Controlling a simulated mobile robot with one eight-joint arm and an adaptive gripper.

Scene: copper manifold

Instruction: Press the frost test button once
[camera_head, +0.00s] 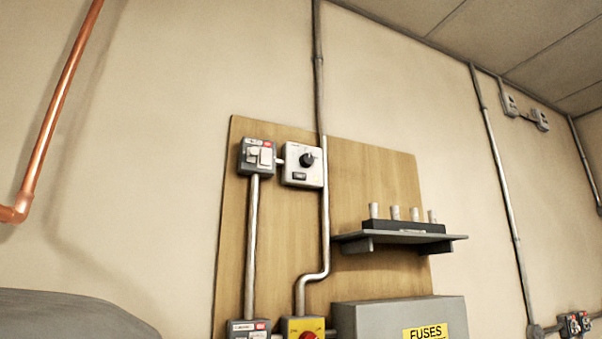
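I cannot read any label naming the frost test button. A white control box (303,164) with a black round knob is fixed near the top of a wooden board. A small dark rectangular part (299,177), possibly a button, sits below the knob. A grey switch box (256,157) with white rockers and red marks is just left of it. Lower down, a yellow box (293,325) has a red knob (309,336), cut by the bottom edge. My gripper is not in view.
The wooden board (375,172) carries metal conduits, a shelf (447,237) with several pale cylinders, and a grey box labelled FUSES (365,320). A copper pipe (52,115) runs down the left wall. A dark grey rounded shape fills the bottom left.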

